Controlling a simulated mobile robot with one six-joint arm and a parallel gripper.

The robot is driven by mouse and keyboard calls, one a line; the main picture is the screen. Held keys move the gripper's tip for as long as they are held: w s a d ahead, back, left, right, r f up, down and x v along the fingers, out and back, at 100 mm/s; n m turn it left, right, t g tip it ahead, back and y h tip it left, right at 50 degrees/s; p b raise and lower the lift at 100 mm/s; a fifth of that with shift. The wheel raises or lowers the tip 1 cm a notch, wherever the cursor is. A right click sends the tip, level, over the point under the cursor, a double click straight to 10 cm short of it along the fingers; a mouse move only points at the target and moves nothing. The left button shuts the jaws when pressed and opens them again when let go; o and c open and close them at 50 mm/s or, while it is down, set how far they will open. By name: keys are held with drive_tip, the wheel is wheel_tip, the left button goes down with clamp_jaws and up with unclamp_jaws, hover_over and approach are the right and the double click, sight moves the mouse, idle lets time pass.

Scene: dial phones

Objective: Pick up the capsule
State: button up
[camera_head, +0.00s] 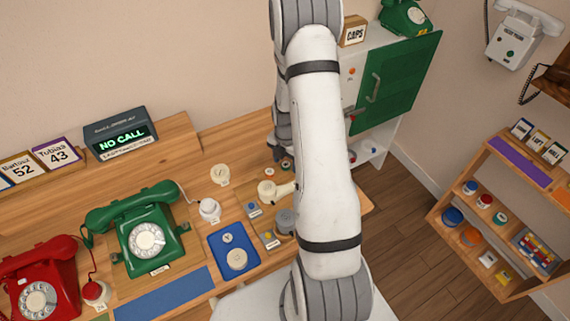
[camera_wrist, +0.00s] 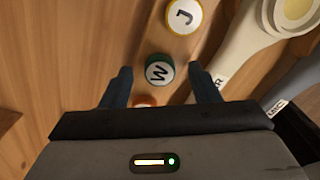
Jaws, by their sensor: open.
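In the wrist view, a small round green-rimmed piece marked W (camera_wrist: 159,69) lies on the wooden surface, between and just beyond my fingertips. A yellow-rimmed round piece marked J (camera_wrist: 183,15) lies farther up. An orange-brown piece (camera_wrist: 145,100) shows partly, mostly hidden by my gripper's body. I cannot tell for sure which of these is the capsule. My gripper (camera_wrist: 160,78) is open and empty, with its two dark blue fingers apart on either side of the W piece. In the head view my arm hides most of the gripper.
A cream handset (camera_wrist: 245,40) lies just right of the right finger. In the head view, a blue tray (camera_head: 217,258), a green phone (camera_head: 146,238) and a red phone (camera_head: 40,285) are on the desk. A cabinet with an open green door (camera_head: 400,82) stands behind my arm.

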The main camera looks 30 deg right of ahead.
drive_tip(key=shift+f, duration=0.1)
drive_tip(key=shift+c, duration=0.6)
drive_tip(key=c, duration=0.9)
